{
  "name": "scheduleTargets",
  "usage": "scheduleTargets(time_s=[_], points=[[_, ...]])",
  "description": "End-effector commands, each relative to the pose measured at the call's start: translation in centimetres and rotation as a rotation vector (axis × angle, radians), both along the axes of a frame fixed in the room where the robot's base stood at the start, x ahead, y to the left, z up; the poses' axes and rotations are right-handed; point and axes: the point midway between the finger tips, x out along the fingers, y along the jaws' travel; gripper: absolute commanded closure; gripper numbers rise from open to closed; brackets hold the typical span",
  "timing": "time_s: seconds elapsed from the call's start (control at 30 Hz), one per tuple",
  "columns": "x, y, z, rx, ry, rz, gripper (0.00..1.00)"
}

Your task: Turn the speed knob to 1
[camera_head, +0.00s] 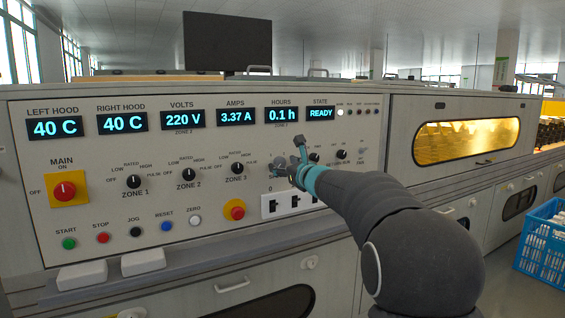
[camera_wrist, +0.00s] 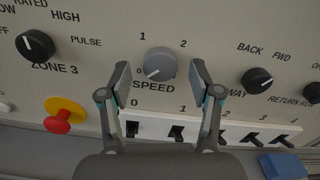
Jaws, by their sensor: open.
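The grey speed knob (camera_wrist: 160,64) is on the panel in the wrist view, with the labels 0, 1 and 2 around it and SPEED below. Its white mark points to the lower left, near the 0. My gripper (camera_wrist: 156,76) is open, with one finger to the left and one to the right of the knob. A gap shows between each finger and the knob. In the head view, my gripper (camera_head: 294,163) is at the panel and partly covers the speed knob (camera_head: 279,164) and its labels.
The black Zone 3 knob (camera_wrist: 35,44) is left of my gripper, with a red-and-yellow emergency button (camera_wrist: 63,115) below it. Another black knob (camera_wrist: 257,80) is to the right. A row of switches (camera_wrist: 176,130) lies just below. A blue crate (camera_head: 543,240) stands at the far right.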

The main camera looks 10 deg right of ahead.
Motion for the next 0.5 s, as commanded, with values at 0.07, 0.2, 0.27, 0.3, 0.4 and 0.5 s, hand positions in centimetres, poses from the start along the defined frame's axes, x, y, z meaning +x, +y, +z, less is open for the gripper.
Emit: scheduleTargets(time_s=[0.07,0.2,0.27,0.3,0.4,0.5], points=[[0.57,0.18,0.00,0.000,0.001,0.000,0.36],[0.94,0.30,0.01,0.000,0.000,-0.001,0.36],[0.98,0.31,0.01,0.000,0.000,-0.001,0.36],[0.98,0.32,0.00,0.000,0.000,-0.001,0.36],[0.97,0.31,-0.02,0.000,0.000,-0.001,0.36],[0.96,0.32,-0.02,0.000,0.000,-0.001,0.51]])
